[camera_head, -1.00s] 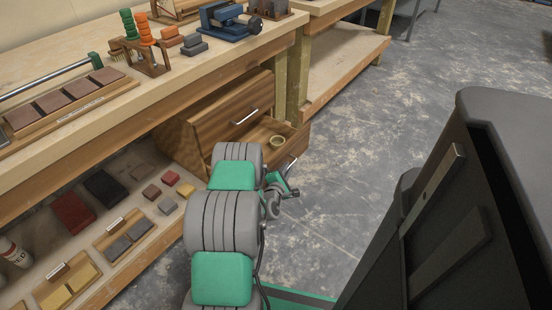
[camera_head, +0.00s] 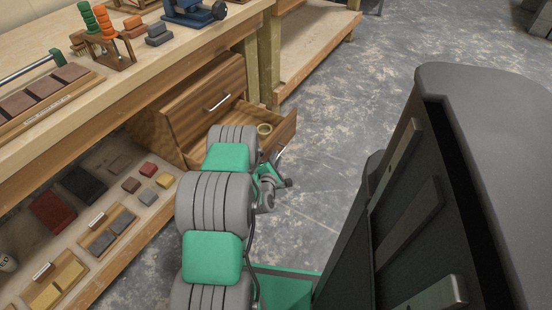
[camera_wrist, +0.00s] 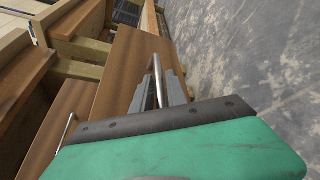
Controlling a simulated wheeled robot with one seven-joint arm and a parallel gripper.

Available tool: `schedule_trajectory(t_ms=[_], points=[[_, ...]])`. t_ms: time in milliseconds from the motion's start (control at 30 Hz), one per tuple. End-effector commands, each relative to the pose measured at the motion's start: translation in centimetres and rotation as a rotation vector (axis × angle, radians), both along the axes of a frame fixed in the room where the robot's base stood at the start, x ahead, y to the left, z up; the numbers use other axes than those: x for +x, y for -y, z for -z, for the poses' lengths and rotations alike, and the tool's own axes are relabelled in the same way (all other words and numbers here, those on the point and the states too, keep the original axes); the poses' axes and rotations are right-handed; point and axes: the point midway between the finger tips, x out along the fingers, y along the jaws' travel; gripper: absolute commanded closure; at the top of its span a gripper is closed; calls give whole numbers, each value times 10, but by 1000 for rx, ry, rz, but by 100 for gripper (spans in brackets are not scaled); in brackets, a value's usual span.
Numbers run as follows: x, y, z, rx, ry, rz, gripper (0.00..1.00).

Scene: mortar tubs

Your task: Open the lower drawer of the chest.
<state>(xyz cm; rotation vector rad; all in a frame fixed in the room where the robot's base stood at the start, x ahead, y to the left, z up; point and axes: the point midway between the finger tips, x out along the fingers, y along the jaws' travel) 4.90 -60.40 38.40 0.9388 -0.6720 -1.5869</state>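The wooden chest (camera_head: 172,110) stands under the workbench. Its upper drawer (camera_head: 190,110) is closed, with a bar handle (camera_head: 217,102). Its lower drawer (camera_head: 286,128) is pulled out, and a small round yellowish item (camera_head: 264,128) lies inside. In the wrist view, the lower drawer's front (camera_wrist: 125,75) is a brown panel with a metal bar handle (camera_wrist: 157,72). My gripper (camera_wrist: 162,92) has its grey fingers on either side of this bar and appears shut on it. In the head view, my arm hides part of the drawer, and the fingers are hard to make out.
The workbench top (camera_head: 130,85) carries a blue vise (camera_head: 195,12) and racks of blocks. The low shelf (camera_head: 75,235) holds coloured blocks and trays. A bench leg (camera_head: 268,60) stands just beyond the chest. The grey floor (camera_head: 340,130) right of the drawer is clear.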

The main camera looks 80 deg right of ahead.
Motion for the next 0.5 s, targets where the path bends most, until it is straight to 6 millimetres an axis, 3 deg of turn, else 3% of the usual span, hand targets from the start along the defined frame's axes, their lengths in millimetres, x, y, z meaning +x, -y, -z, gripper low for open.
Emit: schedule_trajectory(t_ms=[267,500], points=[[0,-1,-1,-1,-1,-1,80],[4,-35,-8,1,-2,-4,80]])
